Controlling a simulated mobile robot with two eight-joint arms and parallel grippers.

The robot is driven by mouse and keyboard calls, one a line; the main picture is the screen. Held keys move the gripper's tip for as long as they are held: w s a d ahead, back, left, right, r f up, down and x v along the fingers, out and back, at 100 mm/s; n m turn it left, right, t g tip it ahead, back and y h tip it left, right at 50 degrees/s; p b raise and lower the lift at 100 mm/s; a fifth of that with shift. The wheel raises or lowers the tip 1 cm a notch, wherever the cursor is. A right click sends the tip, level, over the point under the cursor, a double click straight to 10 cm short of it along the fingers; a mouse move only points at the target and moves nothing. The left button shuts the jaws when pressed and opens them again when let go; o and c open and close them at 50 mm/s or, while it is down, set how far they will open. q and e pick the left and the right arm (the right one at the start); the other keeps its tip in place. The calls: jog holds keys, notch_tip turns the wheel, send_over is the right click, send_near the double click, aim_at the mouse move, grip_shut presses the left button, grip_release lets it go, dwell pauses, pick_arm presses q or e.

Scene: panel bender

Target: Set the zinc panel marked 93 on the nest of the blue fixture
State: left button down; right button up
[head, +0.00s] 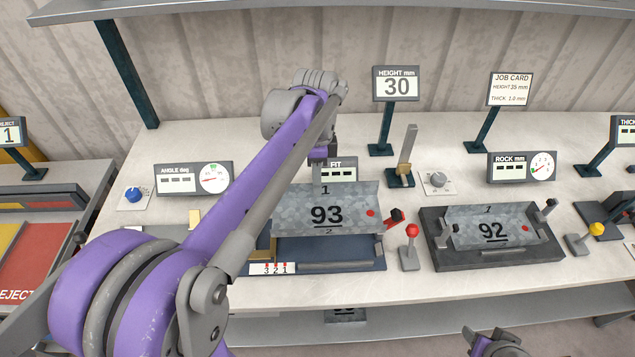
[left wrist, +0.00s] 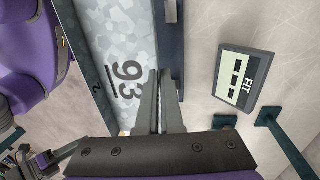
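The zinc panel marked 93 (head: 345,205) is a grey mottled tray with a red dot at its right. It is over the rear part of the blue fixture (head: 320,252), whose front part shows below it. Contact with the nest is hidden. My left gripper (head: 319,178) is at the panel's far edge, fingers pointing down. In the left wrist view its fingers (left wrist: 160,85) are close together on the edge of the panel (left wrist: 118,60). My right gripper (head: 497,345) is partly in view at the bottom, away from the panel; its finger gap is unclear.
A panel marked 92 (head: 492,232) sits in a dark fixture on the right. A red-knobbed lever (head: 410,245) stands between the fixtures. The FIT display (head: 342,168) is behind panel 93, and it also shows in the left wrist view (left wrist: 241,76). Reject bins are at far left.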

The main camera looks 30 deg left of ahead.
aim_at(317, 210)
pick_arm(q)
jog(key=shift+f+b, duration=0.35)
jog(key=shift+f, duration=0.45)
jog(key=shift+f+b, duration=2.05)
jog(key=shift+f, duration=2.15)
pick_arm(e)
jog(key=s+f, duration=0.3)
jog(key=f, duration=0.4)
jog(key=shift+g, duration=0.3)
pick_arm(q)
jog(key=shift+f, duration=0.15)
pick_arm(e)
jog(key=shift+s+f, duration=0.1)
pick_arm(q)
jog(key=c, duration=1)
grip_release()
notch_tip(317, 210, up, 11)
jog(key=w, duration=0.1)
jog(key=shift+w+a+p, duration=0.15)
jog(key=shift+a+p, duration=0.15)
jog(key=shift+a, duration=0.15)
pick_arm(e)
jog(key=shift+r, duration=0.55)
pick_arm(q)
jog(key=shift+f, duration=0.15)
